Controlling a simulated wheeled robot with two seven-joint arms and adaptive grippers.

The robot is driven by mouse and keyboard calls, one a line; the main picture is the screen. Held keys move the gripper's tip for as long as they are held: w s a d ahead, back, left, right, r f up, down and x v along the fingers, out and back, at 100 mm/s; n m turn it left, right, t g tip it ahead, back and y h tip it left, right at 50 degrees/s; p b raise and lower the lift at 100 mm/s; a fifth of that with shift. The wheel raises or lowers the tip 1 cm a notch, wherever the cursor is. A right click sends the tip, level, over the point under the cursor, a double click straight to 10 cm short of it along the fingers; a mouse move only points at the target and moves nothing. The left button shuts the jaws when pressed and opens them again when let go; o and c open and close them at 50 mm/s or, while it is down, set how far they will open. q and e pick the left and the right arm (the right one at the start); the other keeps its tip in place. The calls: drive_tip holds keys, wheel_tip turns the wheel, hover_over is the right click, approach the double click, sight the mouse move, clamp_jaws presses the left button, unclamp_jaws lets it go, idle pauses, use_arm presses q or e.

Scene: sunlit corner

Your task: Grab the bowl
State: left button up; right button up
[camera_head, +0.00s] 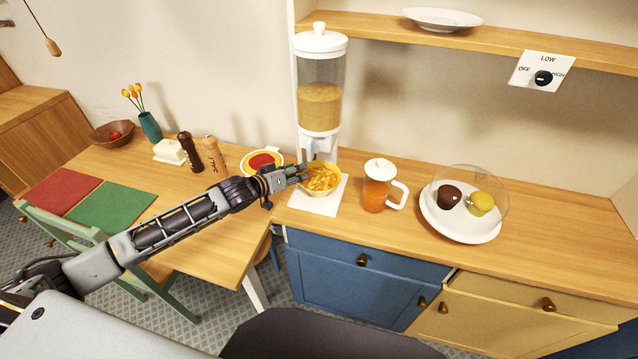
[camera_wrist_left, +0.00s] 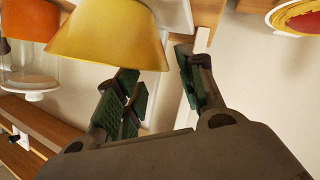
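A yellow bowl (camera_head: 314,192) full of orange-yellow flakes sits on a white square base under a cereal dispenser (camera_head: 320,85). My left gripper (camera_head: 303,168) reaches in from the left and is at the bowl's left rim. In the left wrist view the bowl (camera_wrist_left: 108,38) fills the upper left, close to the fingertips. The left gripper (camera_wrist_left: 157,68) is open there, with a gap between its fingers and nothing clearly held. Whether a finger touches the bowl I cannot tell. My right gripper is not in view.
A red-and-yellow plate (camera_head: 248,164), mills (camera_head: 215,155) and a butter dish (camera_head: 170,151) are to the left. A shelf (camera_head: 400,30) is above.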

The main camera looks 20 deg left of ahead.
use_arm(q)
drive_tip(key=shift+x, duration=0.8)
drive_tip(key=shift+c, duration=0.3)
clamp_jaws()
